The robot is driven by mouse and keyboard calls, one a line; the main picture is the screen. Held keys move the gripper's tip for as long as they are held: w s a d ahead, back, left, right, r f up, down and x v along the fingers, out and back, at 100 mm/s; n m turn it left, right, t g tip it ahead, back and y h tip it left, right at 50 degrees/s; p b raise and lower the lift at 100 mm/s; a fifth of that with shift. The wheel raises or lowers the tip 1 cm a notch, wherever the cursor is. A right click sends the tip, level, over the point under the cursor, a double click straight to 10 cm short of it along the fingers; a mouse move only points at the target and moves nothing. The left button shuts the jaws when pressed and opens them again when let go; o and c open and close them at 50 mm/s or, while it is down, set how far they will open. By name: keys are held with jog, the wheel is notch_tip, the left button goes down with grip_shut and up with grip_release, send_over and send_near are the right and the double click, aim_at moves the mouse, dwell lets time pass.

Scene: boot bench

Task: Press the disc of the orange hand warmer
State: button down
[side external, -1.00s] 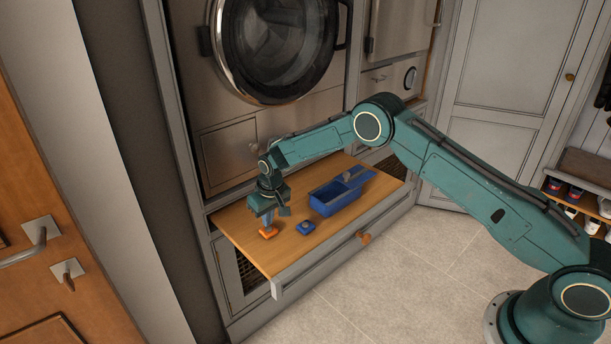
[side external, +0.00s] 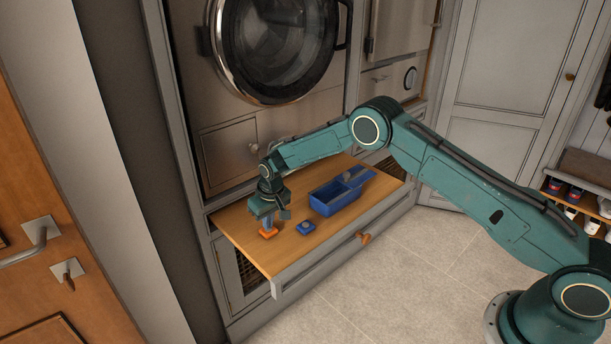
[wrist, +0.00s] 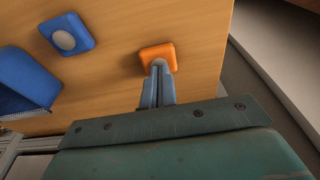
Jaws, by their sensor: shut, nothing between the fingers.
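The orange hand warmer (side external: 268,233) lies on the wooden board near its left end. It is a small rounded square, and it also shows in the wrist view (wrist: 158,54). My gripper (side external: 267,223) points down directly over it, with its blue-grey fingers shut and empty. In the wrist view the fingertips (wrist: 159,66) overlap the middle of the orange hand warmer and hide its disc. I cannot tell whether the tips touch the disc or stand just above it.
A blue hand warmer (side external: 306,228) with a grey disc lies just right of the orange one. A blue box (side external: 336,199) with a partly open top stands farther right on the wooden board (side external: 300,257). The front of the board is clear. A washing machine rises behind.

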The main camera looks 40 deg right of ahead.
dwell(0.6)
jog(key=shift+r, duration=3.35)
jog(key=shift+r, duration=0.1)
jog(key=s+d+r+t, duration=0.1)
jog(key=s+d+r, duration=0.1)
jog(key=s+r, duration=0.55)
jog(key=s+d+r, duration=0.1)
jog(key=s+r, duration=0.3)
jog(key=r, duration=0.6)
jog(key=s+d+r+t, duration=0.1)
jog(key=s+d+r, duration=0.1)
jog(key=s+r, duration=0.55)
jog(key=s+d+r, duration=0.1)
jog(key=s, duration=1.2)
jog(key=s+d+r+t, duration=0.1)
jog(key=s+r, duration=0.1)
jog(key=s, duration=1.2)
jog(key=shift+d, duration=0.25)
